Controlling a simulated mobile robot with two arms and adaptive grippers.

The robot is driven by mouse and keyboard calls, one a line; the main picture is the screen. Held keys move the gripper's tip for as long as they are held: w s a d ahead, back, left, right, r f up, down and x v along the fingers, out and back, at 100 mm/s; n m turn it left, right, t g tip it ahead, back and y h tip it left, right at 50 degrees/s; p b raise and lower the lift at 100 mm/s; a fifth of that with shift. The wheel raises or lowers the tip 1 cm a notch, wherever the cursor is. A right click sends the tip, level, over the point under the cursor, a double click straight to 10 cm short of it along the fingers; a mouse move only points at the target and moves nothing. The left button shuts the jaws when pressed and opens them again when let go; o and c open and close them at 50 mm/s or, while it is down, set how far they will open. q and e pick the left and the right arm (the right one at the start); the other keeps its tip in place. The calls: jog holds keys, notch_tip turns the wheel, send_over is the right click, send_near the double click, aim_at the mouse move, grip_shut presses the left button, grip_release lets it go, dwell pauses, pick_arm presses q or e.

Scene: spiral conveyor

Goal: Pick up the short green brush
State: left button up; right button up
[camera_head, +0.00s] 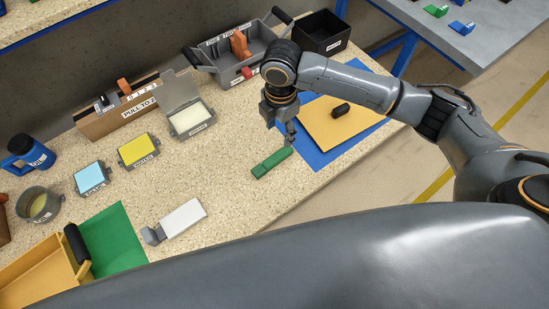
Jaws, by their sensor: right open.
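The short green brush (272,162) lies flat on the speckled worktop, near its front edge and just left of the blue mat. The gripper is open and holds nothing. The fingers are small and partly hidden by the wrist, and I cannot tell whether they touch the brush. My left gripper is not in view.
A yellow board (335,125) with a black block (340,109) lies on a blue mat (374,125) right of the brush. A white block (183,217) lies at the lower left. A grey toolbox (226,70) stands behind.

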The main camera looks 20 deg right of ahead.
aim_at(279, 155)
notch_tip(279, 155, down, 12)
jog(key=shift+s+f+p, duration=0.1)
jog(key=shift+f+p, duration=0.15)
jog(key=shift+p, duration=0.35)
jog(key=shift+c, duration=0.4)
grip_shut()
